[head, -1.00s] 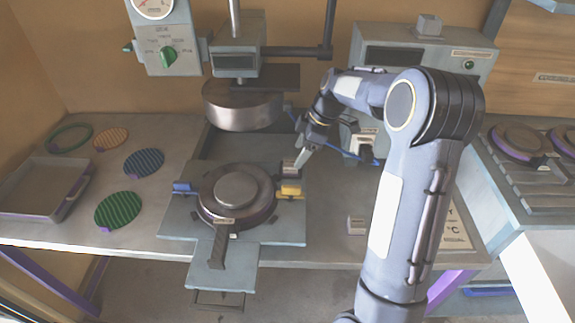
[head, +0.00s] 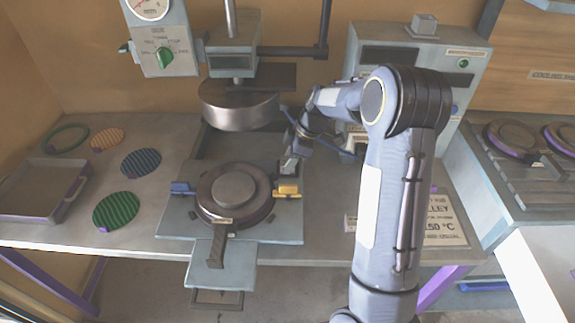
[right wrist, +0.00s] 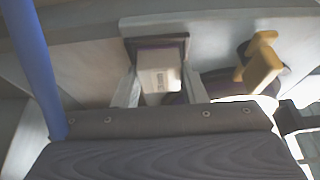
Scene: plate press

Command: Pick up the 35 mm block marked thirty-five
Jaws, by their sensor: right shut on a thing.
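A small pale block (right wrist: 160,78) sits between the two fingers of my right gripper (right wrist: 161,90) in the right wrist view. The fingers are shut on its sides. Its dark printed mark is too blurred to read. In the head view my right gripper (head: 288,164) points down just behind the yellow clamp, at the right rear of the press's round plate, and mostly hides the block. I cannot tell whether the block touches the surface below. My left gripper is not in view.
The yellow clamp (head: 287,190) is close to the gripper; it also shows in the right wrist view (right wrist: 262,64). The round plate (head: 234,193) lies under the raised press head (head: 240,106).

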